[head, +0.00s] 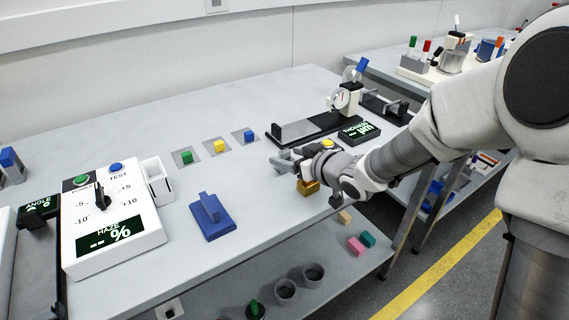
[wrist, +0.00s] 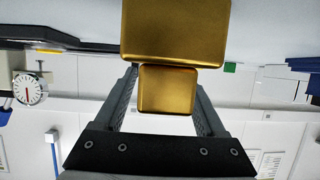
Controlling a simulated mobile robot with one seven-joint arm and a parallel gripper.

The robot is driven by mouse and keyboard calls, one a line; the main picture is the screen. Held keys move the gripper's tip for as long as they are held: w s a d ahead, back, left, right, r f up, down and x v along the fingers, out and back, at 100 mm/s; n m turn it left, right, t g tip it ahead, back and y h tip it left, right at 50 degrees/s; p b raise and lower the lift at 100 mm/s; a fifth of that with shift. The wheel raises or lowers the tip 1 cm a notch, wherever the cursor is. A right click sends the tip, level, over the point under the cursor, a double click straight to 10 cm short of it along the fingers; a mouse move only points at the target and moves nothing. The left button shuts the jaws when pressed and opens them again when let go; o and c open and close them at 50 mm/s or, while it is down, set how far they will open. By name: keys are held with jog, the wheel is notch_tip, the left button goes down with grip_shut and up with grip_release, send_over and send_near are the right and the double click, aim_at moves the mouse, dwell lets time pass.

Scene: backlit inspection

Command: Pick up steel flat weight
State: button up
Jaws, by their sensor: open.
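A gold-coloured metal block (head: 308,187) sits on the table beside my gripper (head: 284,162), partly hidden by my wrist. In the wrist view it shows as a wide block with a smaller gold block (wrist: 167,90) on it, upside down in that picture. My gripper (wrist: 165,78) is open. Its two fingers lie to either side of the smaller block in the picture, with narrow gaps; I cannot tell how deep the block is between them. The block looks brass rather than steel. I cannot make out any plainly steel-coloured flat weight.
A blue block with a handle (head: 211,216) and a white haze tester (head: 108,215) stand to the left. A dial gauge (head: 341,99) stands on a black base. The table front is clear.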

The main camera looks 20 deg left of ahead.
grip_shut()
jog(key=shift+r, duration=0.1)
dwell(0.4)
